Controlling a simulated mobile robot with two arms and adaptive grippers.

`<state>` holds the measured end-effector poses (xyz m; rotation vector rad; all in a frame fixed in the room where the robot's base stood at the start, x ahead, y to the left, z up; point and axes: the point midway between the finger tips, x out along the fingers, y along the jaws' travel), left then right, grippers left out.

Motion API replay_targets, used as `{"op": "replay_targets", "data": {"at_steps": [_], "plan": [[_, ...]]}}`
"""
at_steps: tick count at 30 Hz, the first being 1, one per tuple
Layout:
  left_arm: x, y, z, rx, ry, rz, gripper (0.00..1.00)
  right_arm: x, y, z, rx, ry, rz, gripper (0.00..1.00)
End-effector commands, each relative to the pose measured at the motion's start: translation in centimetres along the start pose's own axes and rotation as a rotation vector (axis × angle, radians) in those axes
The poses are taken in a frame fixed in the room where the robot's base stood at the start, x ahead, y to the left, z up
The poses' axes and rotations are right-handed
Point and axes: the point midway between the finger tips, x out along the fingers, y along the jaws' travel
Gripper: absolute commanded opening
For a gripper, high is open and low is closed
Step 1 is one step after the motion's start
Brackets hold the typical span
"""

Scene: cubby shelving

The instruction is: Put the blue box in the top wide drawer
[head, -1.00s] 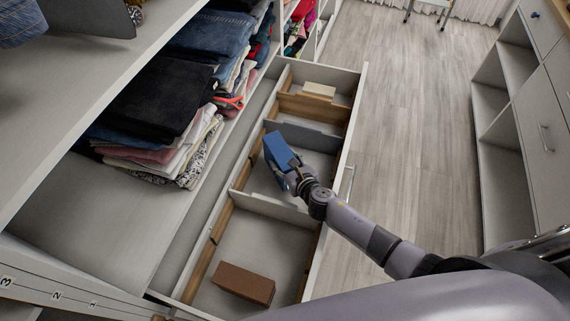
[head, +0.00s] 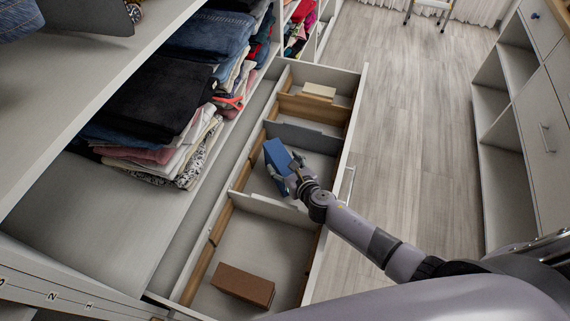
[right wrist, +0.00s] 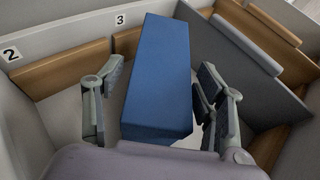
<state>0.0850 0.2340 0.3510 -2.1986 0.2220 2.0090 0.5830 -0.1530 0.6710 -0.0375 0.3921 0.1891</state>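The blue box (head: 276,157) is inside the pulled-out wide drawer (head: 356,100), in a middle compartment between a light divider (head: 268,207) and a grey divider (head: 305,136). It is tilted in the head view, and I cannot tell whether it rests fully on the drawer floor. My right gripper (head: 286,165) reaches in over the drawer's front. In the right wrist view its open fingers (right wrist: 158,85) are on both sides of the blue box (right wrist: 160,75), with narrow gaps visible. My left gripper is not in view.
A brown box (head: 243,285) lies in the near compartment and a cream box (head: 319,91) in the far one. Folded clothes (head: 160,110) sit on the shelf left of the drawer. Clear wooden floor (head: 410,140) lies to the right; another cabinet (head: 545,130) stands beyond.

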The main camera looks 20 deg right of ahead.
Motion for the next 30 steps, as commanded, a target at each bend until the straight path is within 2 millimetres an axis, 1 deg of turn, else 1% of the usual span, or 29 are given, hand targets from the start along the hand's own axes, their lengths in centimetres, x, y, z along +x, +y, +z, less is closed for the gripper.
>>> {"op": "replay_targets", "data": {"at_steps": [10,13,15,17,24,30], "plan": [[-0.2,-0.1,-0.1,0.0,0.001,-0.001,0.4,-0.1,0.0,0.2,0.0,0.0,0.0,0.68],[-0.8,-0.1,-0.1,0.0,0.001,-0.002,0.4,-0.3,0.0,0.8,0.0,0.0,0.0,0.68],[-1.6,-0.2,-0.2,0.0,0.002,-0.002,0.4,-0.7,0.0,1.6,0.001,-0.001,0.0,0.68],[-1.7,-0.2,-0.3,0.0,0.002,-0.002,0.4,-1.7,-0.1,1.2,-0.001,0.003,0.0,0.68],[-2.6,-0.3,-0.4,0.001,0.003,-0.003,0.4,-7.1,0.0,1.1,0.0,0.003,0.001,0.68],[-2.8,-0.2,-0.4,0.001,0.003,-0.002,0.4,-10.6,0.0,1.0,-0.002,0.002,0.001,0.68]]}}
